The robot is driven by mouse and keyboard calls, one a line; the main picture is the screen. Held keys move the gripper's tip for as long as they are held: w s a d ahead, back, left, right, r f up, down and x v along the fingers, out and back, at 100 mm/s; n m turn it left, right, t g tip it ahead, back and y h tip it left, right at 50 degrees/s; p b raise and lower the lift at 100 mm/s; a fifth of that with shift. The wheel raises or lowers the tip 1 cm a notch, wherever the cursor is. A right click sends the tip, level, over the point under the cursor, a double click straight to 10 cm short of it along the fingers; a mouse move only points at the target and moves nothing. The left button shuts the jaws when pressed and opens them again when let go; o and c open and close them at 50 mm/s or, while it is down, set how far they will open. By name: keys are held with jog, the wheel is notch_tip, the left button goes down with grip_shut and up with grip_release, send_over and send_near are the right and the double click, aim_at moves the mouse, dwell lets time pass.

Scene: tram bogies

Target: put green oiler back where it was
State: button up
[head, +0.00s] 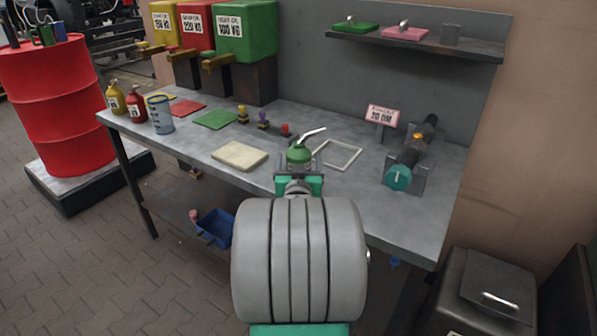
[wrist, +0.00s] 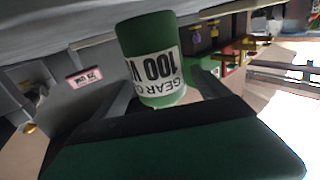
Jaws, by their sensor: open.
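The green oiler (head: 299,154), with a bent silver spout, stands at the middle of the workbench in the head view. In the wrist view the oiler (wrist: 150,50) appears upside down, its white label reading 100 VG. My gripper (head: 299,184) is open, directly on the near side of the oiler. In the wrist view its fingers (wrist: 163,92) stand apart on either side of the oiler's image. Whether they touch it I cannot tell. A green mat (head: 215,119) lies flat and empty farther back left, near a red mat (head: 187,107).
Yellow (head: 115,99) and red (head: 137,106) oilers stand at the bench's left end beside a blue-white can (head: 160,115). A cream pad (head: 239,155) lies left of the green oiler, a white frame (head: 340,154) right. A dark fixture (head: 410,160) stands at right.

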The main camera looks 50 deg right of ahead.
jog(key=v, duration=0.8)
jog(key=w+a+f+n+g+y, duration=0.1)
jog(key=w+a+f+n+y, duration=0.3)
jog(key=a, duration=0.5)
jog(key=w+a+f+n+y, duration=0.1)
jog(key=w+a+f+y, duration=0.4)
jog(key=a, duration=0.5)
jog(key=s+a+f+n+g+y, duration=0.1)
jog(key=s+a+n+g+y, duration=0.1)
jog(key=s+a, duration=0.4)
jog(key=s+a+f+n+g+y, duration=0.2)
jog(key=s+a+g, duration=0.3)
jog(key=a, duration=0.8)
jog(key=shift+s+a+f+n+g+y, duration=0.15)
jog(key=shift+s+n+g+y, duration=0.25)
jog(key=shift+n+y, duration=0.4)
jog(key=shift+c, duration=0.6)
